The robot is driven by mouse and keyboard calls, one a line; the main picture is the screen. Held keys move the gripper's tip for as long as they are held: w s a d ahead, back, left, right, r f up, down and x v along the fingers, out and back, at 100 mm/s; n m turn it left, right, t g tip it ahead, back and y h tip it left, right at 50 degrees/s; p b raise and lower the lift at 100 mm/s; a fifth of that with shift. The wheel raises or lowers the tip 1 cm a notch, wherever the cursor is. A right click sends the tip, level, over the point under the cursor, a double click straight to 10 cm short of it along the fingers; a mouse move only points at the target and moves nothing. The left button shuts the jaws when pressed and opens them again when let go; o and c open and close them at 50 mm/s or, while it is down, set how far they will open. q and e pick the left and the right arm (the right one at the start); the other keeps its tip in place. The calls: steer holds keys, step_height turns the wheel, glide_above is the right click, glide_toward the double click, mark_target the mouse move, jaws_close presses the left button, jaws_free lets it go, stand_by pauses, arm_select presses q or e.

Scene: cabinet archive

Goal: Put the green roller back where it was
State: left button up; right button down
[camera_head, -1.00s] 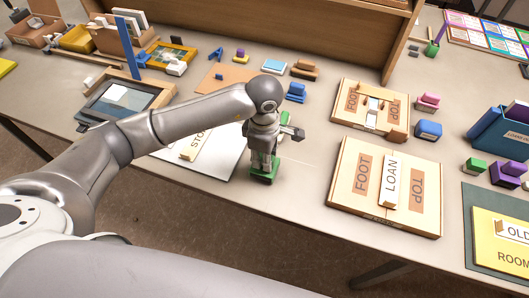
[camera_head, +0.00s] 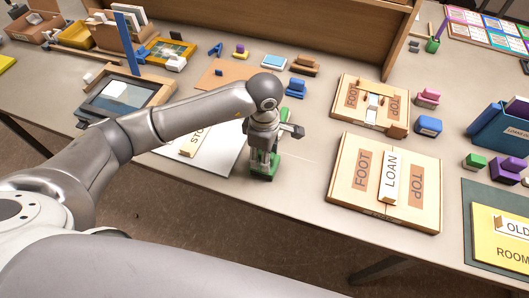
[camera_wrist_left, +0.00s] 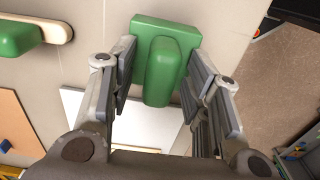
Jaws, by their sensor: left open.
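A green piece with a flat block and a rounded grip, which looks like the green roller (camera_wrist_left: 162,68), sits between the fingers of my left gripper (camera_wrist_left: 165,100) in the left wrist view. The fingers are open, one on each side, with gaps beside the grip. In the head view the gripper (camera_head: 262,166) points down over the green roller (camera_head: 263,176), near the table's front edge; the fingers partly hide it. A second green piece on a pale rounded base (camera_wrist_left: 20,37) lies at the upper left of the wrist view. My right gripper is not in view.
A white sheet (camera_head: 218,168) lies left of the gripper. Two wooden-edged boxes (camera_head: 345,205) marked FOOT and TOP stand to the right. A blue piece (camera_head: 297,88) stands behind. Bare table lies between gripper and boxes.

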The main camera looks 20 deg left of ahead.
arm_select(q)
steer(key=shift+r, duration=0.4)
step_height(320, 180, up, 12)
steer(key=b, duration=0.4)
steer(key=shift+f, duration=0.25)
steer(key=shift+s+f, duration=0.1)
